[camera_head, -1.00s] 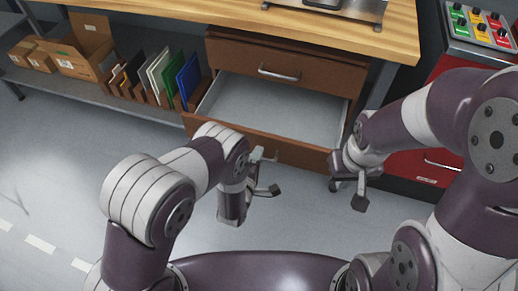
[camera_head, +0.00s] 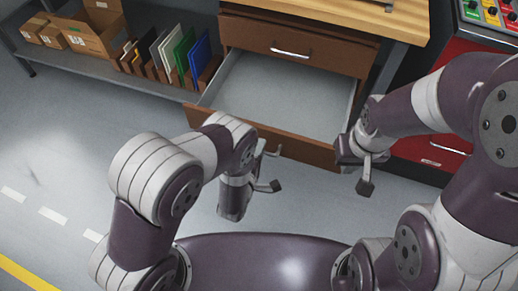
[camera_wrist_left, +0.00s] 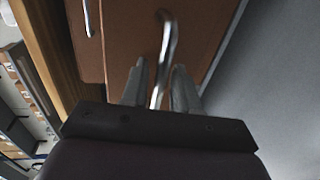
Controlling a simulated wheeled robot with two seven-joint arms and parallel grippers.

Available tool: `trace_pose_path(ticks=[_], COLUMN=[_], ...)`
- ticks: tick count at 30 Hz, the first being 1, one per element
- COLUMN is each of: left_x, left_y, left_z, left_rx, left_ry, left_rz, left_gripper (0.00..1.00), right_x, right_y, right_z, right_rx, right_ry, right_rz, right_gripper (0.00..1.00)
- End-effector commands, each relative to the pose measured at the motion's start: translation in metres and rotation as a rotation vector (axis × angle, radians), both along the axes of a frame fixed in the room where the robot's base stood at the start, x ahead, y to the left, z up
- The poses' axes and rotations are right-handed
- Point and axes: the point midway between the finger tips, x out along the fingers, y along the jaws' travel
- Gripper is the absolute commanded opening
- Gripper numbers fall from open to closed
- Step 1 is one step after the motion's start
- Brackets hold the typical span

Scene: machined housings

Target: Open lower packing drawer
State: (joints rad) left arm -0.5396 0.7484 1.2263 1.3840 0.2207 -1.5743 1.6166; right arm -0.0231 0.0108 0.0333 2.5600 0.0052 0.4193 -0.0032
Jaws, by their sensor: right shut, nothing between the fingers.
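The lower drawer (camera_head: 290,148) of the brown cabinet is pulled out, and its pale, empty interior shows in the head view. My left gripper (camera_head: 270,168) is in front of the drawer front. In the left wrist view, the metal drawer handle (camera_wrist_left: 168,38) runs between the fingers of my left gripper (camera_wrist_left: 160,82). The fingers stand apart with visible gaps beside the handle; firm contact is not clear. My right gripper (camera_head: 366,182) is shut and empty beside the drawer's right front corner.
The upper drawer (camera_head: 290,50) is closed beneath the wooden worktop (camera_head: 345,15). A shelf at left holds cardboard boxes (camera_head: 85,35) and upright coloured panels (camera_head: 180,58). A red cabinet (camera_head: 440,150) stands at right. The floor (camera_head: 80,130) in front is clear.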

Motion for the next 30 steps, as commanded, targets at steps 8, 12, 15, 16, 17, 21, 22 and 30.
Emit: trace_pose_path(ticks=[8,12,15,16,17,21,22,30], left_x=[-0.005,-0.031,-0.05,-0.055,-0.059,-0.069,-0.07,-0.07], left_y=[0.001,0.009,0.016,0.017,0.019,0.023,0.023,0.023], left_z=[0.002,0.009,0.013,0.014,0.014,0.016,0.016,0.015], left_rx=[0.0,0.002,0.002,0.001,0.001,0.0,0.0,0.0], left_ry=[0.001,0.004,0.001,0.003,0.002,0.0,-0.001,-0.001], left_rz=[0.0,-0.002,-0.003,-0.002,-0.001,0.0,0.0,0.0], left_gripper=[0.29,0.29,0.29,0.29,0.29,0.29,0.29,0.29], right_x=[0.0,0.0,0.0,0.0,0.0,0.0,0.0,0.0], right_y=[0.0,0.0,0.0,0.0,0.0,0.0,0.0,0.0], right_z=[0.003,0.011,0.015,0.016,0.016,0.017,0.017,0.017], right_rx=[0.0,0.0,0.0,0.0,0.0,0.0,0.0,0.0], right_ry=[0.0,0.0,0.0,0.0,0.0,0.0,0.0,0.0], right_rz=[0.0,0.0,0.0,0.0,0.0,0.0,0.0,0.0], right_gripper=[0.0,0.0,0.0,0.0,0.0,0.0,0.0,0.0])
